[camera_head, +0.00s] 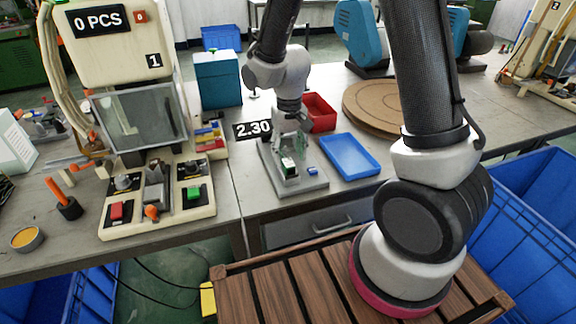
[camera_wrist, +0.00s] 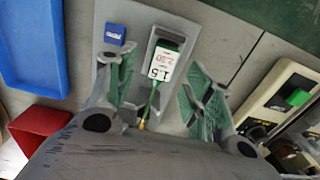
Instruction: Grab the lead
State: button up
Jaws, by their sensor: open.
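The lead (camera_wrist: 162,58) has a dark green end with a white tag reading 1.5 and a thin yellow-green cable running back towards my wrist. It sits on a grey fixture plate (camera_wrist: 140,14) on the bench. In the head view the lead (camera_head: 289,165) is small and partly under my gripper (camera_head: 291,148). In the wrist view my gripper (camera_wrist: 160,72) is open, with one green finger on each side of the lead and a gap on both sides.
A small blue block (camera_head: 313,171) lies on the plate near the left finger in the wrist view. A blue tray (camera_head: 350,154) and a red bin (camera_head: 320,112) stand beside the plate. A press machine (camera_head: 157,200) with red and green buttons stands to the left. A 2.30 sign (camera_head: 253,129) is behind.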

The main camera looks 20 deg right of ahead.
aim_at(288, 161)
jog(key=f, duration=0.3)
jog(key=shift+w+a+f, duration=0.1)
jog(key=shift+w+f, duration=0.1)
jog(key=shift+f, duration=0.2)
grip_shut()
